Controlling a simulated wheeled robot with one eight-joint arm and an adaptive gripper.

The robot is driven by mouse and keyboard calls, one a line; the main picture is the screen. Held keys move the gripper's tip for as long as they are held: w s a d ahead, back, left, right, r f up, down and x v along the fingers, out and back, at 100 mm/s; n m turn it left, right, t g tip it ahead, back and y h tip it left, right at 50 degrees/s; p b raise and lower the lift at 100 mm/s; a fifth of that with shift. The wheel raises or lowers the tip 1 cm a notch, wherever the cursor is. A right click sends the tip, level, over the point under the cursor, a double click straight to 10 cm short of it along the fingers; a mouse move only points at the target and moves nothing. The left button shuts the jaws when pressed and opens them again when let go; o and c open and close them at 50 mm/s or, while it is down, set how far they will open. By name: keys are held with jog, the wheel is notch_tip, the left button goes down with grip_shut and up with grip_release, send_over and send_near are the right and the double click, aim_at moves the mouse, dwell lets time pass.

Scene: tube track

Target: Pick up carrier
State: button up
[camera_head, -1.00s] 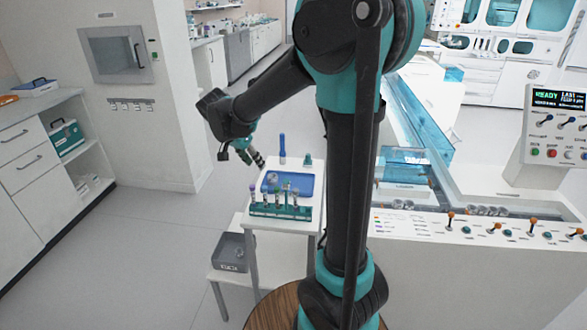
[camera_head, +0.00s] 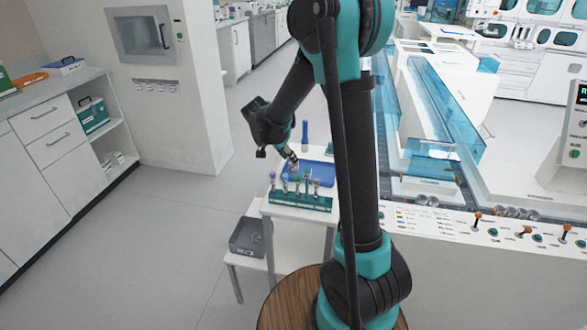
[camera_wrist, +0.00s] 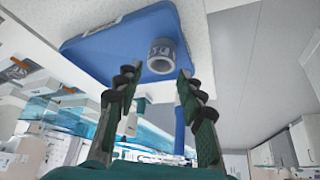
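The carrier (camera_wrist: 161,57) is a short grey-white ring with a dark hollow centre and markings on its side. In the wrist view it sits on the blue tray (camera_wrist: 95,52), near one edge. My gripper (camera_wrist: 157,78) is open and empty, with one finger to each side of the carrier in the picture. I cannot tell how much gap is left, and no finger clearly touches it. In the head view my gripper (camera_head: 291,157) points down at the left end of the blue tray (camera_head: 322,181). The carrier is too small to make out there.
A green rack (camera_head: 290,201) of several capped tubes stands at the front of the small white table. A blue upright cylinder (camera_head: 305,132) stands behind the tray. A grey bin (camera_head: 247,238) sits on the lower shelf. The white track machine (camera_head: 445,190) is to the right.

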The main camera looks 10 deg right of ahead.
aim_at(293, 167)
jog(key=shift+x, duration=2.7)
jog(key=c, duration=0.5)
